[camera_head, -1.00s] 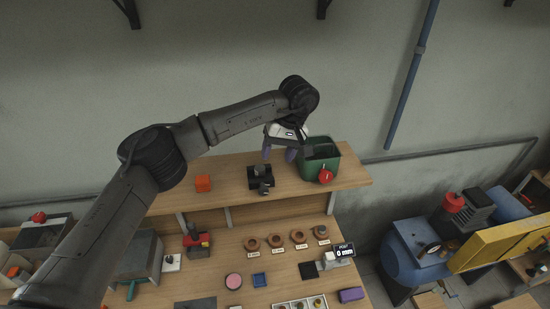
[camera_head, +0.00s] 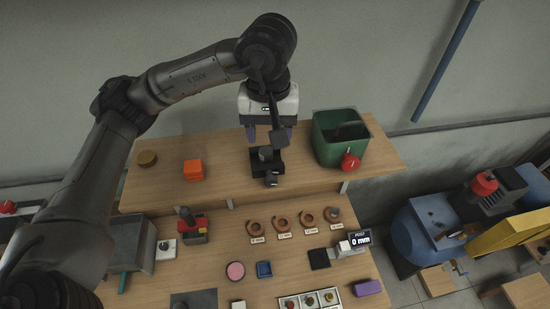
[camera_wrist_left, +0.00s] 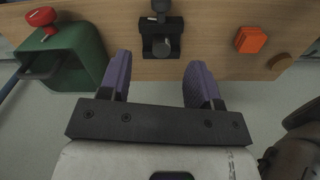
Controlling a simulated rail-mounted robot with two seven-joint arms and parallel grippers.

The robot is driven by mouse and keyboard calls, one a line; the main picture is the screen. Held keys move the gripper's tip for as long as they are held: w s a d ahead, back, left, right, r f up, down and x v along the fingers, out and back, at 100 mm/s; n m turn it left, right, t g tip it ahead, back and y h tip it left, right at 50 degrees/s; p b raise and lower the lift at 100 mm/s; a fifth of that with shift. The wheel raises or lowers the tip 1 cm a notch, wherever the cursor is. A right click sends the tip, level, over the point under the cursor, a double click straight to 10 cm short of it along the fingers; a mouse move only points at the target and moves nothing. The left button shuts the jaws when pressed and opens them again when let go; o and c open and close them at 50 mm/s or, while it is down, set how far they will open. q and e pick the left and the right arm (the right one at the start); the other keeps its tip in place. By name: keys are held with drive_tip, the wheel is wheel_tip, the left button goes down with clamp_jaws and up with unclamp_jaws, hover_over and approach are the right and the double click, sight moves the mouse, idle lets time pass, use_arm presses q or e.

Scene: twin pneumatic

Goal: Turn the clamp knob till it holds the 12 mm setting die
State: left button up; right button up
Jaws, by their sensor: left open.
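The black clamp (camera_head: 267,163) stands on the raised shelf, with its dark knob (camera_head: 271,179) on the front side. A grey round piece (camera_head: 265,153) sits in the clamp; I take it for the setting die but cannot read its size. In the left wrist view the clamp (camera_wrist_left: 148,42) is ahead, between the fingers, with the grey piece (camera_wrist_left: 161,47) and the knob (camera_wrist_left: 161,5) beyond. My left gripper (camera_head: 269,134) is open, its purple fingers empty, above and behind the clamp and apart from it. Whether the clamp grips the piece cannot be told. My right gripper is not in view.
A green bin (camera_head: 327,148) with a red knob (camera_head: 350,162) stands right of the clamp. Orange blocks (camera_head: 193,170) and a brown disc (camera_head: 147,159) lie left. Several labelled copper rings (camera_head: 282,222) and a display reading 0 mm (camera_head: 360,240) are on the lower bench.

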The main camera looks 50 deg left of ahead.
sight(271, 178)
use_arm(q)
drive_tip(key=f, duration=0.4)
drive_tip(key=f+n, duration=0.1)
drive_tip(key=f, duration=0.3)
drive_tip(key=f+n, duration=0.1)
drive_tip(key=f, duration=0.3)
drive_tip(key=shift+s+d+p, duration=0.3)
drive_tip(key=shift+p, duration=0.1)
drive_tip(key=shift+f, duration=1.05)
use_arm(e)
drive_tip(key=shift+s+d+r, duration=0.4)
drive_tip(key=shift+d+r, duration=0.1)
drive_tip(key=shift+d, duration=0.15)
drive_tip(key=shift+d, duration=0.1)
